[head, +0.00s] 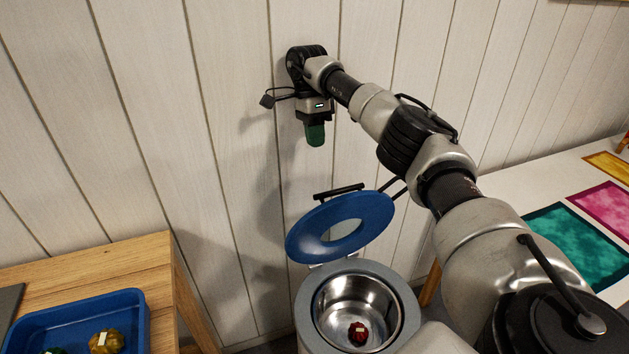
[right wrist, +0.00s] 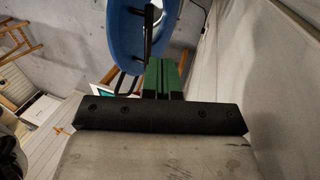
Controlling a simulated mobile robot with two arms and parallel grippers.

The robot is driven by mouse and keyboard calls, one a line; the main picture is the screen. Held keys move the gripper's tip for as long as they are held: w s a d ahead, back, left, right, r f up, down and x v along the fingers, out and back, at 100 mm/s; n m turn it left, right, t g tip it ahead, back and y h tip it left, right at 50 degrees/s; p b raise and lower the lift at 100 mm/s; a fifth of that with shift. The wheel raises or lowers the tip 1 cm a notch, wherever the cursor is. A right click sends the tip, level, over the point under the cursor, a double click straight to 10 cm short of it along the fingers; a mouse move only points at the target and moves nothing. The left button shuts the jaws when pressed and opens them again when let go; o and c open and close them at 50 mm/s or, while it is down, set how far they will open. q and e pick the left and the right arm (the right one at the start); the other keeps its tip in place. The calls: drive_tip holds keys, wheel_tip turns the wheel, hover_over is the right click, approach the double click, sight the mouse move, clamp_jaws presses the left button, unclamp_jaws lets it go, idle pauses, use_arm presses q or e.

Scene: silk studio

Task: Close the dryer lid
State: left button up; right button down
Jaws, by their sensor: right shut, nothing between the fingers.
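The dryer (head: 302,310) is a grey round drum with a shiny metal bowl. Its blue ring-shaped lid (head: 305,236) stands open, tilted up at the back, with a dark handle (head: 339,192) on its upper edge. A dark red bundle with a pale tag (head: 358,331) lies in the bowl. My right gripper (head: 315,136), with green fingers, is shut and empty, above and slightly left of the lid and apart from it in the head view. In the right wrist view the fingers (right wrist: 162,80) point towards the blue lid (right wrist: 122,40) and its dark handle (right wrist: 150,35). My left gripper is out of view.
A wooden table (head: 95,262) at the left holds a blue tray (head: 138,318) with a yellow bundle (head: 106,341). A panelled white wall (head: 150,120) stands close behind the dryer. At the right, a pale table (head: 520,190) carries coloured cloth pieces (head: 575,240).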

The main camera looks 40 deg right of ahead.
sight(326, 195)
drive_tip(key=x, duration=0.3)
drive_tip(key=p+x, duration=0.1)
drive_tip(key=x, duration=0.2)
drive_tip(key=s+x, duration=0.1)
drive_tip(key=x, duration=0.2)
drive_tip(key=shift+s, duration=0.15)
drive_tip(key=shift+s+a+f+p, duration=0.15)
drive_tip(key=shift+s+a+p, duration=0.1)
drive_tip(key=shift+s+p, duration=0.3)
drive_tip(key=shift+s+a+f+p, duration=0.1)
drive_tip(key=shift+s+a+p, duration=0.2)
drive_tip(key=shift+s, duration=0.4)
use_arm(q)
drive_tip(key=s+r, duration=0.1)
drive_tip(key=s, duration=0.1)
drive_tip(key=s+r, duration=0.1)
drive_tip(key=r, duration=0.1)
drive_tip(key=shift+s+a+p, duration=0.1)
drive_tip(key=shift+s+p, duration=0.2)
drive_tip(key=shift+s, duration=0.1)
use_arm(e)
drive_tip(key=shift+s+a+f, duration=0.15)
drive_tip(key=shift+s+f, duration=0.1)
drive_tip(key=shift+s, duration=0.45)
drive_tip(key=shift+f, duration=0.1)
